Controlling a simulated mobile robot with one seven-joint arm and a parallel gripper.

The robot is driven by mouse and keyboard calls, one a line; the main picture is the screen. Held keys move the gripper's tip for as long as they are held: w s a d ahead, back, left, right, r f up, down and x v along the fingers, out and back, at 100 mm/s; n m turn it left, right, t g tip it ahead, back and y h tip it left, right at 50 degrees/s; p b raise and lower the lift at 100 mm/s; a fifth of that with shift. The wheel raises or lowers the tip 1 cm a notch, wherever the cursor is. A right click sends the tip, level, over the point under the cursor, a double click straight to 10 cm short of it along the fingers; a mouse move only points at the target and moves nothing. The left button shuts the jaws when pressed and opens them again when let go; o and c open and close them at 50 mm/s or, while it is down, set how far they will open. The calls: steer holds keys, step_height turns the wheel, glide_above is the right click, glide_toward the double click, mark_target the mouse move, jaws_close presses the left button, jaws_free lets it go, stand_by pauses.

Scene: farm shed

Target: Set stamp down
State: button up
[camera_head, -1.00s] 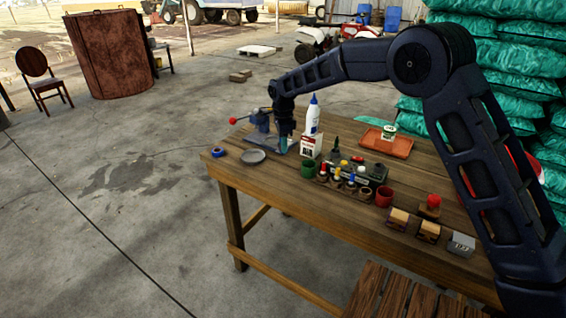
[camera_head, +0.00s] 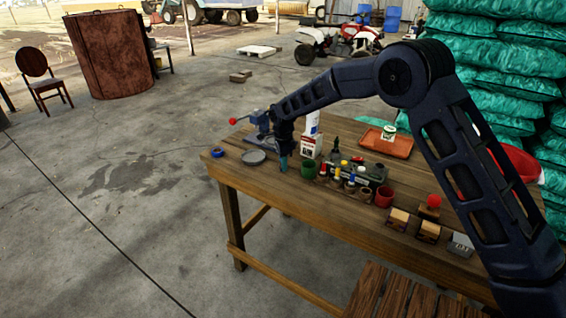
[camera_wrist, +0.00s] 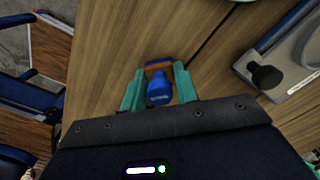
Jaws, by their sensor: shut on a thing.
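My gripper (camera_head: 283,164) has teal fingers and hangs over the left part of the wooden table (camera_head: 330,228). In the wrist view my gripper (camera_wrist: 159,88) is shut on a stamp (camera_wrist: 159,92) with a rounded blue handle and a brown-orange base, with bare wood below. I cannot tell whether the base touches the table. In the head view the held stamp is hidden by my fingers.
A grey dish (camera_head: 253,157) and a blue tape roll (camera_head: 217,152) lie left of my gripper. A press with a red-knobbed lever (camera_head: 257,120) stands behind. A green cup (camera_head: 308,169) and a rack of coloured-handled items (camera_head: 350,187) are to the right. An orange tray (camera_head: 386,143) is farther back.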

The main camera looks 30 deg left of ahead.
steer(key=o, duration=1)
steer(key=shift+f, duration=0.1)
steer(key=shift+c, duration=0.2)
step_height(320, 180, up, 12)
steer(key=shift+r, duration=0.15)
